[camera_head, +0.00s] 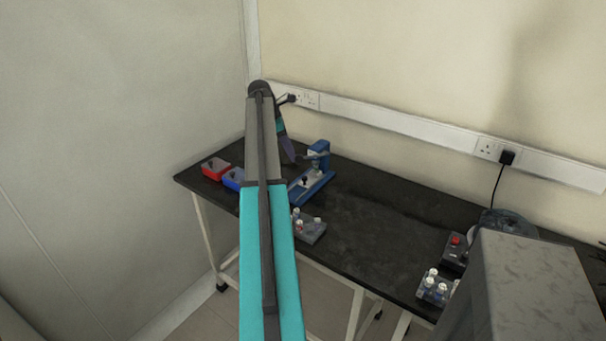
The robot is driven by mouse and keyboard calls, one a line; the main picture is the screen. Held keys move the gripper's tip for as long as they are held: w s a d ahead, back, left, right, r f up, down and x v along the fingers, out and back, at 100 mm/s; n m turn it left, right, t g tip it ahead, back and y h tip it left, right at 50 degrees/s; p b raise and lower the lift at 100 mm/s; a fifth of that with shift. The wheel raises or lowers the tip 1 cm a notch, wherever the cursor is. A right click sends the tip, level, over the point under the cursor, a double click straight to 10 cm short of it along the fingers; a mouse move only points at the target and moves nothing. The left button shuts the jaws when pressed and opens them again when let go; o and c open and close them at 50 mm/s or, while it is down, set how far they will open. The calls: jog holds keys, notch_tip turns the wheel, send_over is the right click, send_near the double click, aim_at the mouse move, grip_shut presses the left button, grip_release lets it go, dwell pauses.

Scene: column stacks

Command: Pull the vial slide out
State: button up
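A blue bench device (319,158) with an upright head and a flat base stands on the black bench, left of its middle. A small black knob (304,182) shows on its base; this may be the vial slide's handle, but the slide is too small and partly covered to make out. My gripper (291,157) hangs from the folded arm just left of the device's head, above or behind its base. My forearm covers part of the view there. The fingers are too small to tell open from shut, and I see nothing held.
A red bin (215,168) and a blue bin (233,179) stand at the bench's left end. A grey rack with vials (310,230) is in front of the device. Another vial rack (434,289), a red-button box (455,250) and a large grey box (530,285) are right. Mid-bench is clear.

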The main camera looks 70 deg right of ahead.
aim_at(305, 177)
jog(key=p+x, duration=0.2)
jog(key=x, duration=1)
grip_shut()
